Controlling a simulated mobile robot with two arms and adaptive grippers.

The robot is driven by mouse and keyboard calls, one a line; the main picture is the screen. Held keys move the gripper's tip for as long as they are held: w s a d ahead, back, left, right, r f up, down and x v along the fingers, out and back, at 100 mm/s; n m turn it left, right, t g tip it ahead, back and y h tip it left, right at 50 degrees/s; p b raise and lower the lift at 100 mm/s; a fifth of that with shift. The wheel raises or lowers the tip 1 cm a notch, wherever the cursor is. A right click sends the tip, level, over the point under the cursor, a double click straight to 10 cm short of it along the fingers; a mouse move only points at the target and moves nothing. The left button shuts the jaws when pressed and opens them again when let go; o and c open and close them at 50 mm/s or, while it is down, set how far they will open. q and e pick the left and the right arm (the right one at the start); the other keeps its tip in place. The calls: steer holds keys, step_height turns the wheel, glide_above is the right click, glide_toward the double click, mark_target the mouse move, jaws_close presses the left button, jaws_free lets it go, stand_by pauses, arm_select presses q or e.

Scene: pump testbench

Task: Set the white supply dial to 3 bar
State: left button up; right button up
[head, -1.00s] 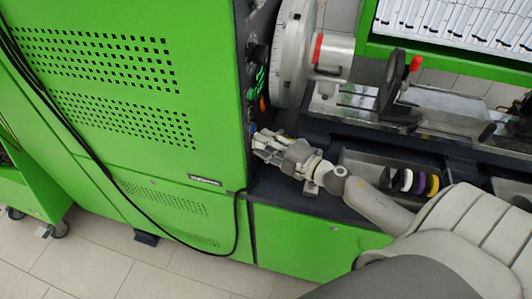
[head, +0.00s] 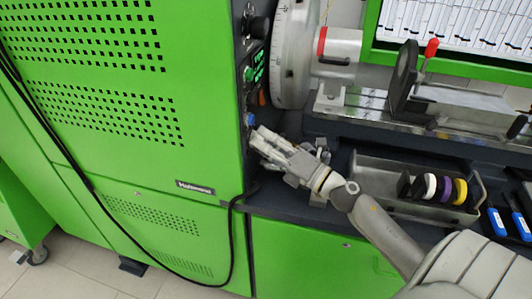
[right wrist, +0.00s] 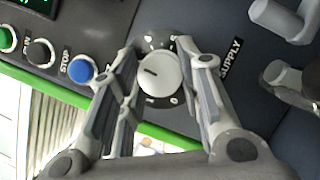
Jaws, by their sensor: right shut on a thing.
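The white supply dial (right wrist: 158,76) is on the dark control panel next to the word SUPPLY, with a short dark pointer line on its face. Part of its printed scale shows, with a 0 near its lower edge; the rest is hidden by the fingers or too small to read. My right gripper (right wrist: 165,58) has a finger on each side of the dial and is shut on it. In the head view my right gripper (head: 258,140) reaches the panel edge of the green cabinet and the dial is hidden. My left gripper is out of view.
A blue stop button (right wrist: 81,69) sits close beside one finger, with a dark button (right wrist: 40,52) beyond it. In the head view, a large grey disc (head: 292,55) stands above the gripper, and a tray (head: 385,200) with coloured rings lies to its right.

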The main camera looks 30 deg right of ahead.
steer(key=shift+f+n+b, duration=0.15)
steer(key=shift+n+b, duration=0.15)
steer(key=shift+b, duration=0.05)
stand_by(0.3)
steer(key=o, duration=1)
steer(key=shift+o, duration=0.2)
